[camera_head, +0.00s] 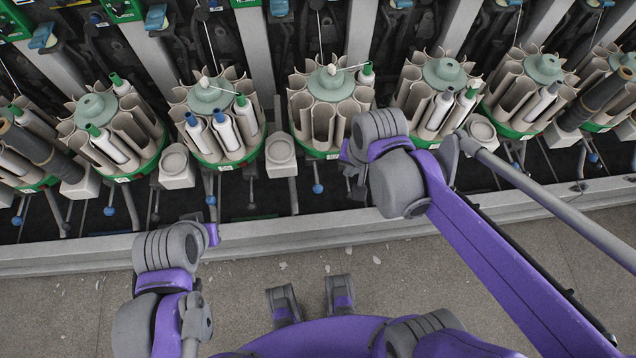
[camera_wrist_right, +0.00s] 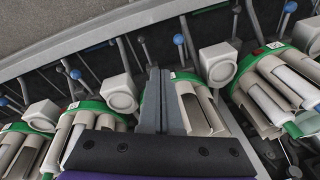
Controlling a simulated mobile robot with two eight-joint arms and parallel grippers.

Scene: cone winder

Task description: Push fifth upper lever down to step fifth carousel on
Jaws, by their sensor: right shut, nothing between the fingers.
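Round carousels of beige pockets with green rims stand in a row in the head view, among them a middle one (camera_head: 328,112) and the one right of it (camera_head: 436,92). Blue-knobbed levers, such as this one (camera_head: 318,188), stick out below the rims; they also show in the right wrist view (camera_wrist_right: 178,39). I cannot tell which lever is the fifth upper one. My right gripper (camera_head: 352,172) is shut and empty, low at the right front of the middle carousel. Its fingers (camera_wrist_right: 155,72) show together in the wrist view beside a carousel (camera_wrist_right: 195,107). My left gripper is not visible; only arm parts show.
Pale square blocks with round tops (camera_head: 281,153) stand between the carousels. Blue handles (camera_head: 155,17) sit higher up. White tubes fill some pockets.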

